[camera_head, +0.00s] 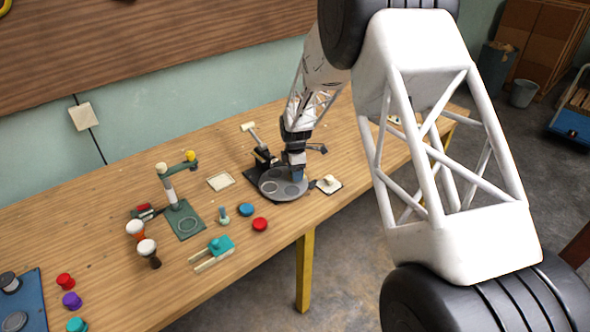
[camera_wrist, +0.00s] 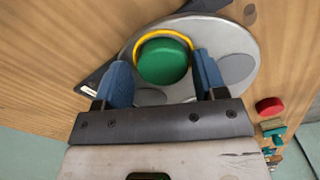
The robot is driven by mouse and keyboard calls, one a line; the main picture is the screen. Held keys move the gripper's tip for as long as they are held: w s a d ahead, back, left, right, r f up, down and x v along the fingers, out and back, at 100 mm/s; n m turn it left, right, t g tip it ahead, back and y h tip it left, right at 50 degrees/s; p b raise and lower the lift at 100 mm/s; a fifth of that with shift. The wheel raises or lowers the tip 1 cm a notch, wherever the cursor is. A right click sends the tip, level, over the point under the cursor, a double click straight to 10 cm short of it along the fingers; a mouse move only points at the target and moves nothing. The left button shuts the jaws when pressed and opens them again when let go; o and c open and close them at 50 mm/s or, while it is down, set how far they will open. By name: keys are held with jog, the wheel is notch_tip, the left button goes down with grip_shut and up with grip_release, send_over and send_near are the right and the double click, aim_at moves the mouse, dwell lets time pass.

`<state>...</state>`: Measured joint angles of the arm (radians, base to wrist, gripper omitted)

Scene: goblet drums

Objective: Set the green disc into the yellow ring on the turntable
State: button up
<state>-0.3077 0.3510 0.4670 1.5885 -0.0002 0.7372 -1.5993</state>
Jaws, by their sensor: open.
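The grey round turntable (camera_head: 272,195) stands on the wooden table; it also fills much of the wrist view (camera_wrist: 228,36). In the wrist view the green disc (camera_wrist: 164,60) lies over the turntable, within the curve of the yellow ring (camera_wrist: 160,34). The ring shows as an arc around the disc's far and left sides; the near side is hidden. I cannot tell whether the disc sits flat. My gripper (camera_wrist: 160,68) is open, with one blue finger on each side of the disc. In the head view my gripper (camera_head: 297,174) is low over the turntable, and disc and ring cannot be made out.
A blue disc (camera_head: 246,210) and a red disc (camera_head: 260,224) lie left of the turntable. A teal clamp-like tool (camera_head: 219,246) and a green stand (camera_head: 185,222) are further left. A small pale pad (camera_head: 221,181) lies behind. A dark device (camera_head: 263,158) stands behind the turntable.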

notch_tip(320, 180, up, 13)
jog(key=shift+f, duration=0.2)
dwell(0.4)
jog(key=shift+r, duration=0.1)
dwell(0.6)
jog(key=s+d+r+m+t, duration=0.1)
jog(key=s+d+r+m, duration=0.4)
jog(key=s+d+r, duration=0.5)
jog(key=s+d+r+m, duration=0.5)
jog(key=s+d+r, duration=0.25)
jog(key=s, duration=0.45)
jog(key=s+d+m, duration=0.3)
jog(key=s+m, duration=0.1)
jog(key=s, duration=0.6)
jog(key=s+d+m+t, duration=0.1)
jog(key=s+m, duration=0.3)
jog(key=s, duration=0.5)
jog(key=s+d+m, duration=0.4)
jog(key=s, duration=0.6)
jog(key=shift+s+d+r+t, duration=0.3)
jog(key=shift+d+r, duration=0.05)
